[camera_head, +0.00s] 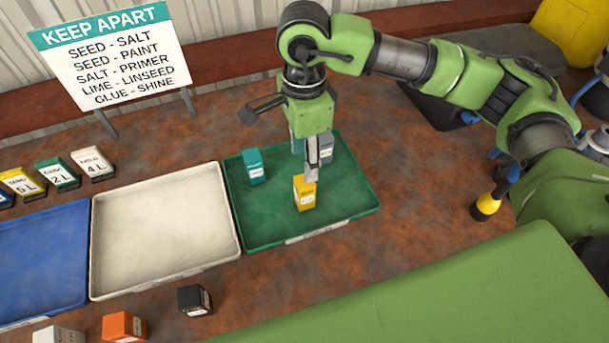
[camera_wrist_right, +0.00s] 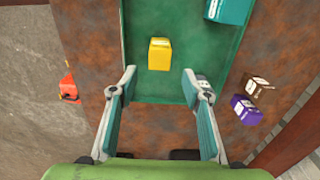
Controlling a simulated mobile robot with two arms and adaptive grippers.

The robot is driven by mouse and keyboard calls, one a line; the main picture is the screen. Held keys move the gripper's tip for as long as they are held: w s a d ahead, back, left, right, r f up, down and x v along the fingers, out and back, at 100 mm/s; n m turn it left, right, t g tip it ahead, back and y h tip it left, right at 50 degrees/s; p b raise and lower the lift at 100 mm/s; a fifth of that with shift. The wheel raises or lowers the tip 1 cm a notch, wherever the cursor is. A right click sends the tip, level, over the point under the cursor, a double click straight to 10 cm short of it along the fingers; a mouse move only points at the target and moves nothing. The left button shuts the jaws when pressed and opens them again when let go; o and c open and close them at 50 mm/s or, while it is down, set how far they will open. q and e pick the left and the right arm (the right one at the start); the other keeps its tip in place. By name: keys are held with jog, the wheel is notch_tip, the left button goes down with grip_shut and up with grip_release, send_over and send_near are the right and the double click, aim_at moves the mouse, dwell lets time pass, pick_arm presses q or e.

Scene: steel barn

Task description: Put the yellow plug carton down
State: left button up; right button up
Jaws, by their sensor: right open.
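The yellow plug carton (camera_head: 304,194) stands upright in the green tray (camera_head: 350,206), toward its front middle. In the right wrist view the carton (camera_wrist_right: 159,54) is on the tray floor, beyond and between the fingertips, with no finger seen touching it. My right gripper (camera_head: 311,164) points down over the tray, just behind and above the carton in the head view. In the wrist view its two fingers (camera_wrist_right: 159,76) are spread wide with nothing between them. My left gripper is not in view.
The green tray also holds a teal carton (camera_head: 254,167) and a grey carton (camera_head: 326,148). A white tray (camera_head: 165,228) and a blue tray (camera_head: 40,265) are to the left. Black (camera_head: 194,299) and orange (camera_head: 124,326) cartons stand in front. A sign (camera_head: 117,55) stands behind.

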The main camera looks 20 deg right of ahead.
notch_tip(320, 180, up, 3)
jog(key=shift+f, duration=0.15)
dwell(0.4)
